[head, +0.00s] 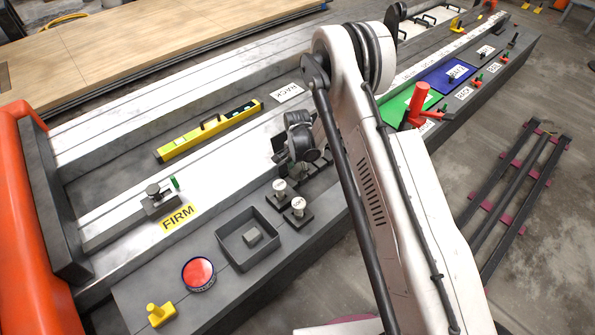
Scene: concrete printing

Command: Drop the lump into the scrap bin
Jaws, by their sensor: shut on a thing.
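My gripper (300,140) is dark and hangs over the grey bench, left of my white arm. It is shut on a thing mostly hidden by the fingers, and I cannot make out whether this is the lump. A dark, open square bin (225,252) stands on the front ledge, below and left of my gripper. A small grey block (253,237) lies inside it. No label on the bin is readable, so I cannot tell whether it is the scrap bin.
Two white-topped pieces (298,207) on dark bases stand between gripper and bin. A red round tin (198,273) and yellow piece (160,314) are on the front ledge. A yellow level (208,130) lies behind. A red upright tool (417,104) stands right of my arm.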

